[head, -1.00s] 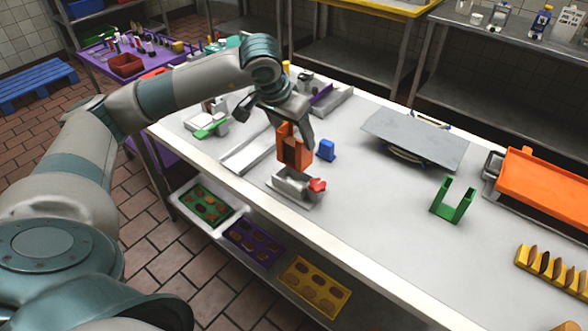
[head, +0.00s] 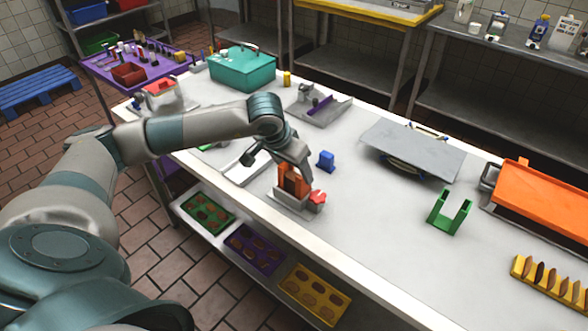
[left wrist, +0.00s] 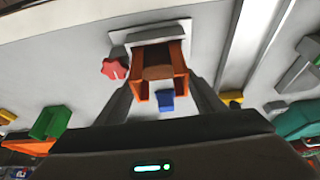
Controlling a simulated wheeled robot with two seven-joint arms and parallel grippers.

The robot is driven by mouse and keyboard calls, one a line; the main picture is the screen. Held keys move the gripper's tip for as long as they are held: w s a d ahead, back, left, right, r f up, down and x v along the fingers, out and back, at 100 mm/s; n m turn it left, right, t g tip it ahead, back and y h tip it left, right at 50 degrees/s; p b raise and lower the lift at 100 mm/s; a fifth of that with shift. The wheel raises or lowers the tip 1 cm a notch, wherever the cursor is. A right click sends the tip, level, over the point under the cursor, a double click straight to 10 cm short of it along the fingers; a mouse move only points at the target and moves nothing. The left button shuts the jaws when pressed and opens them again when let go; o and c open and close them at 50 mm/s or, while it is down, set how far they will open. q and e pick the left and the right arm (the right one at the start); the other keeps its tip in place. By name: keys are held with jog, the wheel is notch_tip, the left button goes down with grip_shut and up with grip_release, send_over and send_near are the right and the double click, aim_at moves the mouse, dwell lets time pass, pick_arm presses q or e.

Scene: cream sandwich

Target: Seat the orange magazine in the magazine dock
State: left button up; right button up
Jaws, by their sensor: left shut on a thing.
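The orange magazine (head: 291,181) stands upright in the grey magazine dock (head: 288,201), which has a red knob (head: 318,197) on its right side. In the left wrist view the magazine (left wrist: 141,88) sits between my fingers over the pale dock (left wrist: 118,52), with brown rounds inside it. My left gripper (head: 293,168) is shut on the magazine from above. How deep the magazine sits in the dock is hard to tell. My right gripper is not in view.
A blue block (head: 326,161) stands just behind the dock. A green U-shaped holder (head: 449,212), a grey plate on a stand (head: 414,148) and an orange tray (head: 545,195) lie to the right. The counter between them is clear.

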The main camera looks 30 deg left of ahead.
pick_arm(q)
jog(key=shift+f, duration=0.55)
jog(key=shift+f, duration=0.2)
jog(key=o, duration=1.5)
jog(key=shift+r, duration=0.3)
jog(key=shift+s+r, duration=0.1)
jog(key=shift+r, duration=0.2)
jog(key=b+v, duration=0.3)
jog(key=v, duration=0.8)
